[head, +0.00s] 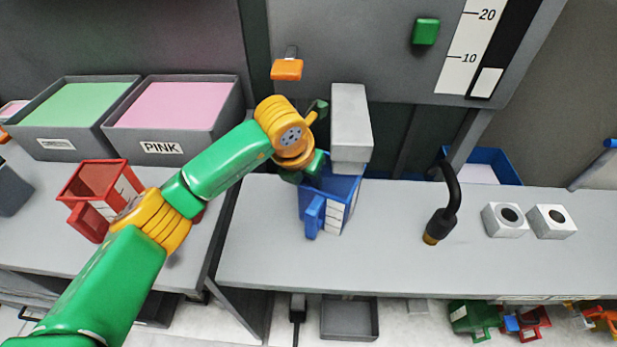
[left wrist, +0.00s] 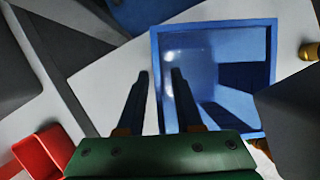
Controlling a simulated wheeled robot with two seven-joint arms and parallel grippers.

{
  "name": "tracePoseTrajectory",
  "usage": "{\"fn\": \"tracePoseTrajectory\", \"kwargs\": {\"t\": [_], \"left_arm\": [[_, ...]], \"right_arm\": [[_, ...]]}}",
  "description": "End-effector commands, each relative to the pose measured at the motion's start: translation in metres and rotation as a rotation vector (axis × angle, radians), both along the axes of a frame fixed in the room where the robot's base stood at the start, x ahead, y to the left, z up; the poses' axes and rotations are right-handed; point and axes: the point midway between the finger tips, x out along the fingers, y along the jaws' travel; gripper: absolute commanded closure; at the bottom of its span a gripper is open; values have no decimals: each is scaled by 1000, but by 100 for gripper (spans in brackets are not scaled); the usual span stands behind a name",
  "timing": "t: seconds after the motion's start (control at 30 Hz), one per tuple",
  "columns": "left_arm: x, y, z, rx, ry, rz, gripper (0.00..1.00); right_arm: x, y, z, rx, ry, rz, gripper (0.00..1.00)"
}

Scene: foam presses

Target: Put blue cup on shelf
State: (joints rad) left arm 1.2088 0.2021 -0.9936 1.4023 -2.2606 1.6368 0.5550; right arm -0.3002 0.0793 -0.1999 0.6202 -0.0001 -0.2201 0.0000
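The blue cup (head: 342,199) stands upright on the grey bench (head: 400,260), under a grey block-shaped spout (head: 351,125), with its handle toward the front left. In the left wrist view the open blue cup (left wrist: 264,70) looks empty. My left gripper (head: 311,168) is at the cup's upper left rim, partly hidden by its own wrist. In the left wrist view my left gripper (left wrist: 160,75) has its fingers apart, one outside and one over the inside of the cup's left wall. Contact cannot be told. My right gripper is not in view. Several cups (head: 474,318) sit low at the bottom right.
A red cup (head: 98,185) stands on the left bench, also seen in the left wrist view (left wrist: 42,150). Behind it are a green-filled bin and a PINK bin (head: 175,147). A black nozzle (head: 445,205) and two white blocks (head: 505,220) stand right of the blue cup.

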Motion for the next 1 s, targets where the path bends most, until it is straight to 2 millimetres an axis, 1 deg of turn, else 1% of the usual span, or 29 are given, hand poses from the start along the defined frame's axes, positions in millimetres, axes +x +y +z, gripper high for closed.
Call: {"fn": "tracePoseTrajectory", "kwargs": {"t": [0.07,0.17,0.3,0.5,0.6,0.7,1.0], "left_arm": [[-3,1,10,-3,-4,0,65],[-11,5,30,-1,-7,0,65],[-23,10,61,0,-6,0,65],[-36,16,95,0,-3,0,65],[-40,17,104,0,-2,0,65],[-41,18,108,0,-1,1,65],[-41,17,108,0,-1,1,65]], "right_arm": [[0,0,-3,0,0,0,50],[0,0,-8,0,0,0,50],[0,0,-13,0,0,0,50],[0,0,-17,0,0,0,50],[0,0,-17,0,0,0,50],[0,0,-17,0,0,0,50],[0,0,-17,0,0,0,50]]}}
